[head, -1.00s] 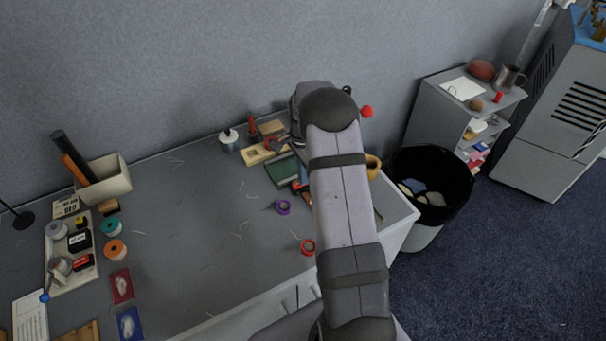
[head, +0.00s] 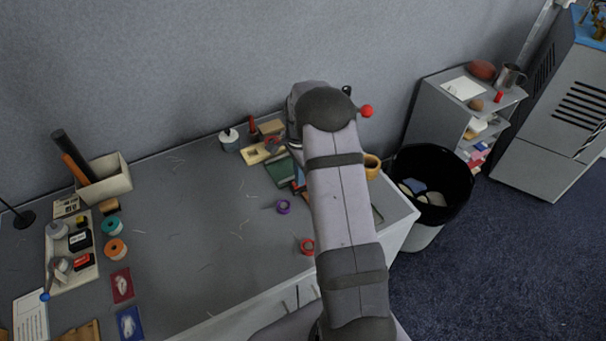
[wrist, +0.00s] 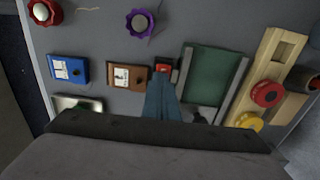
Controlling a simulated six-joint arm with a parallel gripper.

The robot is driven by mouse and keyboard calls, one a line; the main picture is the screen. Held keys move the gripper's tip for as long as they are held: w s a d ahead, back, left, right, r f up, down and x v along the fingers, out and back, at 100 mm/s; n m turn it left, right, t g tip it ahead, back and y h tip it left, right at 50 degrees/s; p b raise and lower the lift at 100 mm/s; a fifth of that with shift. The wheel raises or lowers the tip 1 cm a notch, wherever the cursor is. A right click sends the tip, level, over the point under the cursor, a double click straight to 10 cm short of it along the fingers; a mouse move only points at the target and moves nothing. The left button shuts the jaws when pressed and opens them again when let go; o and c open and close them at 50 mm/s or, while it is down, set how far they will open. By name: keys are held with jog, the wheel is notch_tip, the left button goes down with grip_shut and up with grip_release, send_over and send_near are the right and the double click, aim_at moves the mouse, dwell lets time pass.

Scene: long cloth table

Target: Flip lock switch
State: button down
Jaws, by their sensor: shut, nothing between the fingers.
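My gripper (wrist: 163,82) shows in the wrist view with its fingers shut and empty. Its tips are close to a small dark block with a red face (wrist: 164,67); I cannot tell whether they touch it. To its left are a brown plate with a small dark fitting (wrist: 122,77) and a blue plate with a small dark fitting (wrist: 62,68). I cannot tell which of these is the lock switch.
A green panel in a grey frame (wrist: 214,70) lies right of my fingers. Beyond it is a wooden board (wrist: 262,67) with a red knob (wrist: 266,94) and a yellow knob (wrist: 248,122). The table's middle (head: 190,230) is mostly clear.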

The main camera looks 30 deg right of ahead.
jog(key=shift+a, duration=0.15)
jog(key=shift+r+p, duration=0.25)
jog(key=shift+p, duration=0.1)
notch_tip(320, 180, up, 14)
jog(key=shift+f+b, duration=0.2)
jog(key=shift+b, duration=0.1)
dwell(0.5)
jog(key=d+b, duration=0.1)
jog(key=b, duration=0.2)
jog(key=shift+d, duration=0.25)
